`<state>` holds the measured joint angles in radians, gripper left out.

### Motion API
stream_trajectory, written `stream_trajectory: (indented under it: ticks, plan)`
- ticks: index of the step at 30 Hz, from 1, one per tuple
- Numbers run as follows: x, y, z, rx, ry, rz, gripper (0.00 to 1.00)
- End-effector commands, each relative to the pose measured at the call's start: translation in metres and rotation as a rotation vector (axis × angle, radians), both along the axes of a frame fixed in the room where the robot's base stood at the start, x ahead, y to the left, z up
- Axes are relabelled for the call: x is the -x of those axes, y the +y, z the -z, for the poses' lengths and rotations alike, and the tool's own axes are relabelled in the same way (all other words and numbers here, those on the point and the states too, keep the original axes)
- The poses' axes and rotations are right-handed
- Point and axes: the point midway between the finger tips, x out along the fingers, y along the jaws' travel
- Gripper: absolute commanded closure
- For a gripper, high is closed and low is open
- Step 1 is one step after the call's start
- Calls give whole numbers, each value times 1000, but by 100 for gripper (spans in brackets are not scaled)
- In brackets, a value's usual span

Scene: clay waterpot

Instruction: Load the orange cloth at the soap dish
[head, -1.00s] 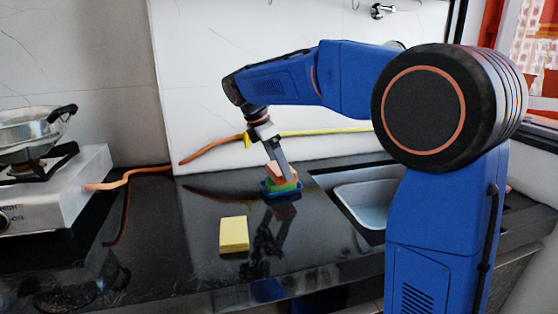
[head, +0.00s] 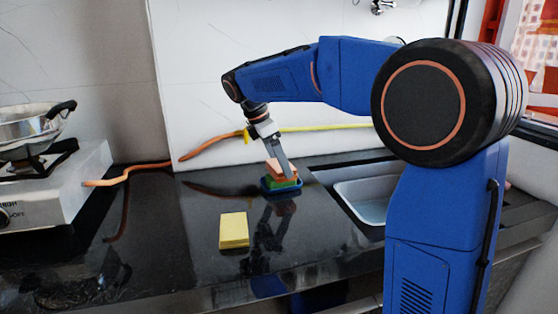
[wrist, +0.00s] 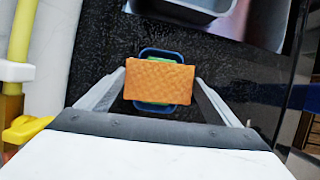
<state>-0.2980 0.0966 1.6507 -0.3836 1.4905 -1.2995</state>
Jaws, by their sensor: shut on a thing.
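The orange cloth (head: 275,168), a textured block, is between the two fingers of my gripper (wrist: 160,92). In the wrist view the cloth (wrist: 158,80) spans the gap, and both fingers close on its sides. Right below it is the blue soap dish (head: 295,189), which also shows in the wrist view (wrist: 160,52). A green block (head: 284,182) lies in the dish under the cloth. The cloth hides most of the green block in the wrist view. I cannot tell whether the cloth touches the green block.
A yellow block (head: 234,230) lies on the black counter (head: 185,265) in front of the dish. A sink (head: 365,203) is to the right. A stove (head: 70,185) with a pan is at the left. A yellow and orange hose (head: 210,146) runs along the wall.

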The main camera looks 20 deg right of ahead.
Motion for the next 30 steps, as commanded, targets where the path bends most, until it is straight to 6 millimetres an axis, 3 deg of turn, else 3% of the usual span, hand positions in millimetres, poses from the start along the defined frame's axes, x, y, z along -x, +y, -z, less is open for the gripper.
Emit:
stream_trajectory:
  ticks: [30]
  plan:
    - [0,0,8,0,-1,0,33]
